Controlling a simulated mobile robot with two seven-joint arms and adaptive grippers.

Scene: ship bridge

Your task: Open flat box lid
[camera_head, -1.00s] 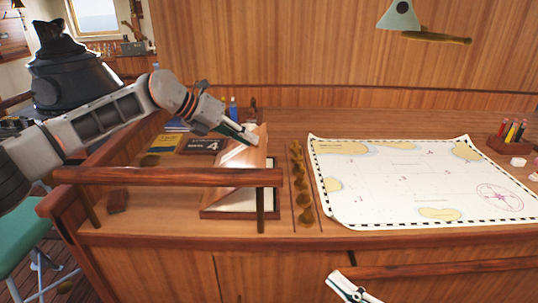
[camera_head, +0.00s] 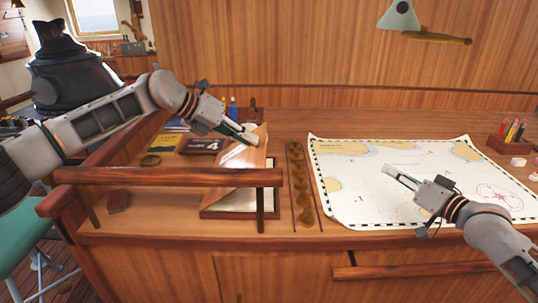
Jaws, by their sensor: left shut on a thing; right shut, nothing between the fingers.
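The flat box (camera_head: 213,214) lies on the wooden desk behind the front rail. Its wooden lid (camera_head: 243,168) is tilted up, and a pale interior shows below it at the front. My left gripper (camera_head: 250,138) is shut on the lid's upper edge. The rail hides part of the box and lid. My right gripper (camera_head: 392,171) is shut and empty, above the chart to the right of the box.
The chart (camera_head: 340,210) covers the desk's right part. A row of brass pieces (camera_head: 300,185) lies between box and chart. Wooden rail (camera_head: 150,176) runs along the front left. Books (camera_head: 203,146) lie left of the lid. A pencil holder (camera_head: 507,146) stands far right.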

